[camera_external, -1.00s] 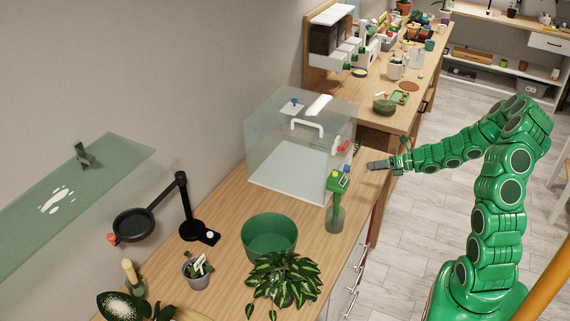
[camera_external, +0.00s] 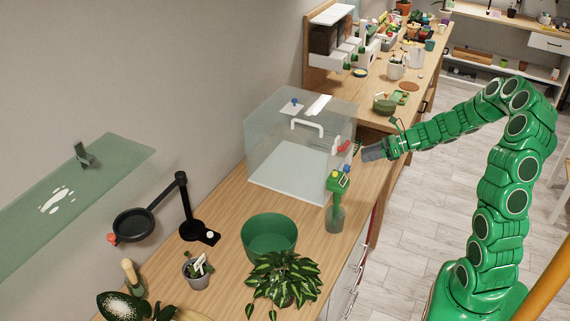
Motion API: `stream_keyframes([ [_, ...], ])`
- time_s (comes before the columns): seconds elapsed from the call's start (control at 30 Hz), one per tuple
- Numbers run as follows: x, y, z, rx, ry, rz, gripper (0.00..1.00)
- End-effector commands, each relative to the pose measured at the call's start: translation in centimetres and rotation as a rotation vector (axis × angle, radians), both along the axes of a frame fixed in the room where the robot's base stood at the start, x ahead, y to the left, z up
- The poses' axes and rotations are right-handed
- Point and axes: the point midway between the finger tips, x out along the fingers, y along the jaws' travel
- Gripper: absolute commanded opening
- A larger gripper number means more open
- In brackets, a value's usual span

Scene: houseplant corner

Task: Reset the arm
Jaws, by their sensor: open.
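My gripper (camera_external: 369,153) is at the end of my green arm, just right of the clear glass box (camera_external: 285,150) on the wooden counter. It is open, and I see nothing between its fingers. It is above the counter's right edge, apart from the box as far as this view tells. The arm reaches in from the right, bent high at the elbow. The fingertips are small in this view.
A green-topped bottle (camera_external: 335,205) stands in front of the box. A green pot (camera_external: 268,237), a leafy plant (camera_external: 285,280) and a black stand (camera_external: 192,227) are nearer. The wooden shelf counter (camera_external: 385,113) lies behind. The floor (camera_external: 405,235) right of the counter is clear.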

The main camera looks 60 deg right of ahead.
Motion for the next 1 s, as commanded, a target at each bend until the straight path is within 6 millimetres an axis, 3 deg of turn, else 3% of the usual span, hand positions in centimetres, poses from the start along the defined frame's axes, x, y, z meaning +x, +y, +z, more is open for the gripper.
stream_keyframes([
  [0.2, 0.5, 2.6, 4.4, -0.244, -0.036, 0.158, 0.56],
  [0.47, 0.5, 6.1, 8.8, -0.505, -0.077, 0.342, 0.56],
  [0.77, -1.7, 17.1, 9.5, -0.733, -0.158, 0.756, 0.56],
  [1.0, -6.2, 25.1, 9.2, -0.916, -0.249, 1.145, 0.56],
])
